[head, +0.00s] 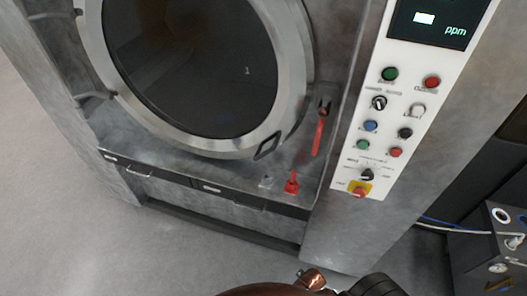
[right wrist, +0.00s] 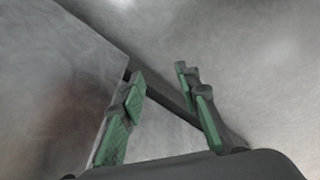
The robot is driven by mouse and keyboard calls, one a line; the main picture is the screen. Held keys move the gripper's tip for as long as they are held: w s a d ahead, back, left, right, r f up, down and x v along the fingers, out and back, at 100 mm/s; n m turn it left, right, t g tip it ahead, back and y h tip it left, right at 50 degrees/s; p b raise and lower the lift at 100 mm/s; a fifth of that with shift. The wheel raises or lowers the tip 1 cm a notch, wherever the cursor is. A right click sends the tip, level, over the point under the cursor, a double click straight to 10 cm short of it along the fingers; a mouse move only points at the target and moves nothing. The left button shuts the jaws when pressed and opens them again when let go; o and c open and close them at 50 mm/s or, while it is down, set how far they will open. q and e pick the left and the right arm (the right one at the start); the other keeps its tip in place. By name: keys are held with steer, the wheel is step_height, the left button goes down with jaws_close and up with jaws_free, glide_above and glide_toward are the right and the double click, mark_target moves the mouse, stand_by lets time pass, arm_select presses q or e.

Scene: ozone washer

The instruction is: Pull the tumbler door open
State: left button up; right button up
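The tumbler door (head: 190,60) is a large round dark glass in a thick metal ring, at the upper left of the head view. It looks closed against the washer front. Its hinges are on the left, and a dark loop handle (head: 267,146) sits on the ring at the lower right. My right gripper (right wrist: 165,85) shows in the right wrist view with its green-padded fingers apart and nothing between them. It points toward blurred grey metal surfaces and is not touching the door handle in view. My left gripper is not in view.
A red lever (head: 319,132) and a red key-like part (head: 291,183) are right of the handle. A white control panel (head: 385,130) with buttons and a yellow-based red knob stands further right. Drawer handles (head: 139,173) lie below. A grey box (head: 495,250) with tubes is at lower right.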

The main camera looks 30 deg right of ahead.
steer(key=w+d+r+n+t+h+p, duration=0.1)
steer(key=w+d+r+n+t, duration=0.3)
steer(key=r, duration=0.7)
steer(key=w+d+r+n+h, duration=0.15)
steer(key=w+r, duration=0.45)
steer(key=r, duration=0.6)
steer(key=w+d+r+n+t+h+p, duration=0.1)
steer(key=w+d+r+n+t+h, duration=0.3)
steer(key=r, duration=0.7)
steer(key=n+t+y, duration=0.5)
steer(key=n+t, duration=0.2)
steer(key=n, duration=1)
glide_toward(264, 154)
steer(key=w+f, duration=0.1)
steer(key=w, duration=0.3)
steer(key=shift+m, duration=0.25)
steer(key=w, duration=0.1)
steer(key=w+d, duration=0.1)
steer(key=w, duration=0.1)
steer(key=w+p, duration=0.1)
steer(key=w, duration=0.1)
steer(key=shift+w+d, duration=0.25)
steer(key=shift+d, duration=0.05)
steer(key=shift+w+d, duration=0.1)
steer(key=shift+w, duration=0.55)
steer(key=shift+c, duration=0.4)
jaws_close()
